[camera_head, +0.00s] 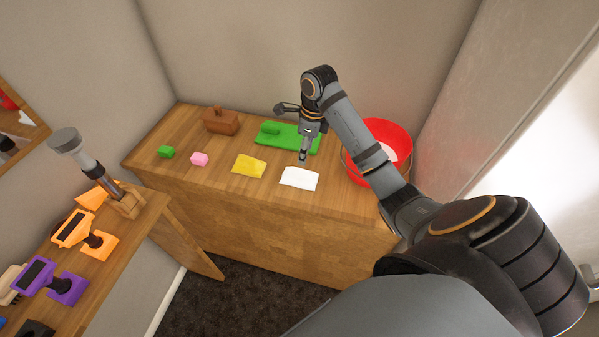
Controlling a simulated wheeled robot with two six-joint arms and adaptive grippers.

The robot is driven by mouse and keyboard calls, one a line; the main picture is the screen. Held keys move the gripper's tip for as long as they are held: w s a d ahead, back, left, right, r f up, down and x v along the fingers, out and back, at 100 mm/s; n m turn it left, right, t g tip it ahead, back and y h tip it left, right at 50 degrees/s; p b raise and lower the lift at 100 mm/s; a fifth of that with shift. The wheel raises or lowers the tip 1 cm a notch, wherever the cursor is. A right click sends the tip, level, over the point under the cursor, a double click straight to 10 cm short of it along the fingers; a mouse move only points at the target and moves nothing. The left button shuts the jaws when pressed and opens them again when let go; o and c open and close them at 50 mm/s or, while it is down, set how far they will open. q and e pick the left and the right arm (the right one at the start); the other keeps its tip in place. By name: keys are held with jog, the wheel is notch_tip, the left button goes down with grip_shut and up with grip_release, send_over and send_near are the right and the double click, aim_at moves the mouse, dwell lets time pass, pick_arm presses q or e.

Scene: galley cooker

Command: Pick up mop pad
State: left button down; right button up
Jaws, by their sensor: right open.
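A flat white pad (299,179) lies near the front edge of the wooden counter. Further back is a flat green pad (300,143) with a small raised green block on its left part. I cannot tell for sure which of the two is the mop pad. My right gripper (291,134) is open and empty, with its fingers spread above the green pad. One finger points left and the other points down toward the white pad. The gripper and arm hide part of the green pad. My left gripper is not in view.
A side shelf (133,238) holds orange and purple tools.

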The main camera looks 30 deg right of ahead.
aim_at(300, 169)
jog(key=f+b, duration=0.4)
jog(key=f, duration=0.1)
jog(key=shift+w+a, duration=0.2)
jog(key=shift+w+f, duration=0.1)
jog(key=shift+a+f, duration=0.1)
jog(key=shift+f, duration=0.15)
jog(key=f, duration=0.2)
jog(key=f+b, duration=0.1)
jog(key=shift+w+a+f, duration=0.25)
jog(key=shift+w+a, duration=0.05)
jog(key=shift+w, duration=0.05)
jog(key=shift+w+f, duration=0.15)
jog(key=shift+f, duration=0.25)
grip_shut()
